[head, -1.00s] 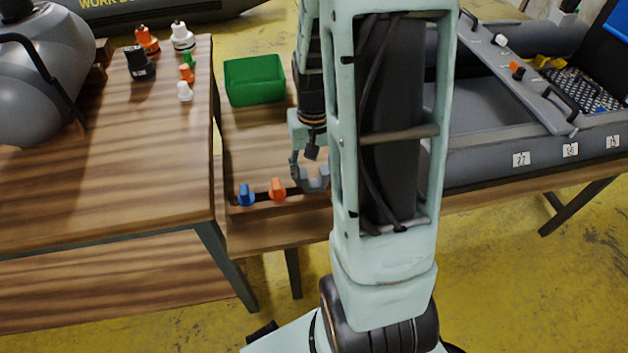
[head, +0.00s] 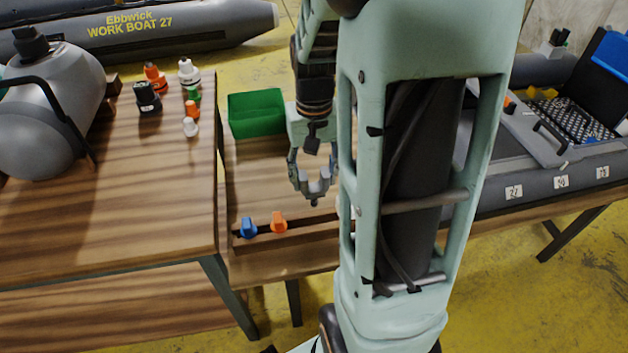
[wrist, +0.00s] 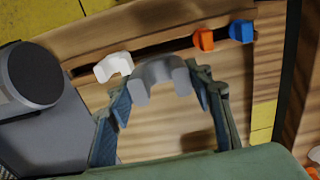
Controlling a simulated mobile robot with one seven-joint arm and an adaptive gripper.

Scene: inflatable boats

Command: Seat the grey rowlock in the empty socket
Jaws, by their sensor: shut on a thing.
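My gripper (head: 315,185) is shut on the grey rowlock (wrist: 158,72), a U-shaped piece with its two horns toward the wrist camera. In the head view the rowlock (head: 317,188) hangs from the fingertips, a little above the slotted wooden rack (head: 262,236), its small pin pointing down. A blue rowlock (head: 248,228) and an orange rowlock (head: 279,222) stand in the rack. A white one (wrist: 113,66) shows in the wrist view. I cannot make out the empty socket; my arm hides part of the grey boat (head: 490,199).
A green bin (head: 257,114) stands behind the rack on the low bench. The higher table (head: 110,205) at left holds several valve-like caps and a grey tank (head: 45,115). The boat carries an orange fitting (head: 508,104), a black handle (head: 551,138) and number tags.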

